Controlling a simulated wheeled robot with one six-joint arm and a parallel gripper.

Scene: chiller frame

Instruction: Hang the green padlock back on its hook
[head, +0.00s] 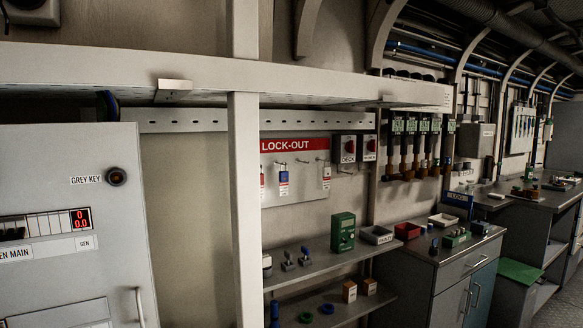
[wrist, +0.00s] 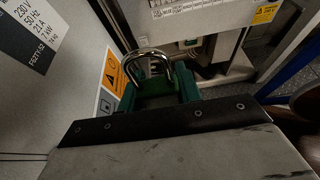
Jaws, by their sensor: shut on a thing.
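The green padlock (wrist: 157,88) shows in the wrist view, its bright metal shackle (wrist: 150,52) pointing away from my gripper (wrist: 160,112). My gripper is shut on the padlock's body; the dark edge in front hides much of the body and the contact. In the head view, the white lock-out board (head: 293,190) with a red top strip hangs on the wall behind the shelf. It carries a row of small hooks; one near the middle (head: 302,161) looks bare. A blue padlock (head: 283,181) and red-and-white tags (head: 326,178) hang there. My gripper is outside the head view.
A white post (head: 245,200) stands left of the board and a long beam (head: 200,80) runs above it. Below are shelves (head: 320,262) with a green box (head: 342,232) and small parts. A grey cabinet (head: 75,240) fills the left. In the wrist view, a labelled panel (wrist: 45,40) is close on the left.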

